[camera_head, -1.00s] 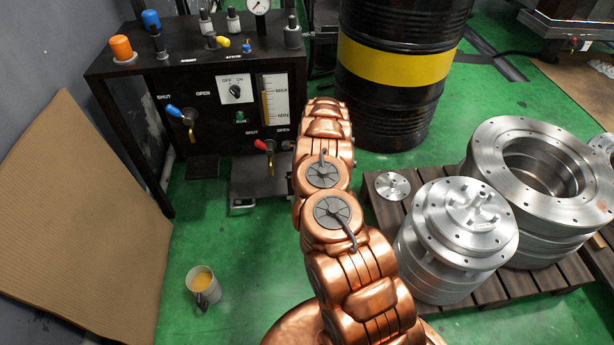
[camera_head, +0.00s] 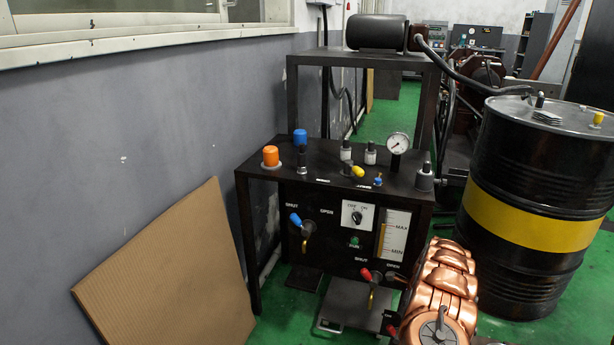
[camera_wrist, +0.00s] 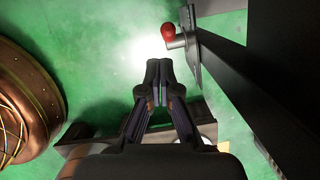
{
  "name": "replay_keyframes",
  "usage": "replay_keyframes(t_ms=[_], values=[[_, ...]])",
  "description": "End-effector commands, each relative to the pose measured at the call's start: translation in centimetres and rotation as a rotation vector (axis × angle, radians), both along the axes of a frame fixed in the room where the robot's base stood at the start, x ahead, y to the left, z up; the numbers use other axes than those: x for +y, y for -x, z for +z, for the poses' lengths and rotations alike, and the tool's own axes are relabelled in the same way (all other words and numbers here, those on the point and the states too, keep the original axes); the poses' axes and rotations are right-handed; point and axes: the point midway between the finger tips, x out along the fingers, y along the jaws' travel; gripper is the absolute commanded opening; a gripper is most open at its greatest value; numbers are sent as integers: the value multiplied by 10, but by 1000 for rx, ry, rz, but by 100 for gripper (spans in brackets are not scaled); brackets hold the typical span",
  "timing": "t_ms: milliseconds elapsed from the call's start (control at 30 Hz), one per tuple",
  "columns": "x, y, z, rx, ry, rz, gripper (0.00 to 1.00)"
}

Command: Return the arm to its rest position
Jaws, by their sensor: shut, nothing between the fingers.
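My copper-coloured arm (camera_head: 440,295) shows at the lower right of the head view, in front of the hydraulic fixture's right side. Its far end is hidden there, and the gripper cannot be made out in that view. In the wrist view my gripper (camera_wrist: 159,82) is shut, its dark fingertips together with nothing between them. It hangs over the green floor. A red-knobbed valve handle (camera_wrist: 168,32) is just beyond the fingertips, apart from them.
The black hydraulic fixture (camera_head: 335,235) has several valves and a gauge. A black and yellow drum (camera_head: 530,220) stands right of my arm. A cardboard sheet (camera_head: 175,275) leans on the grey wall. Green floor (camera_head: 395,120) shows behind the fixture.

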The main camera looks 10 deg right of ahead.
Motion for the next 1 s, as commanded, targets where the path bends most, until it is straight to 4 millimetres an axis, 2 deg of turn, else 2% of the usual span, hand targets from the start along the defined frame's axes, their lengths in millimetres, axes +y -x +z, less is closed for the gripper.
replay_keyframes(t_ms=[167, 467, 767, 1000], values=[[26, -7, 44, -23, -21, 89, 0], [88, -5, 134, -62, -64, 320, 0], [144, 13, 222, -100, -88, 558, 0], [181, 38, 289, -127, -94, 745, 0]])
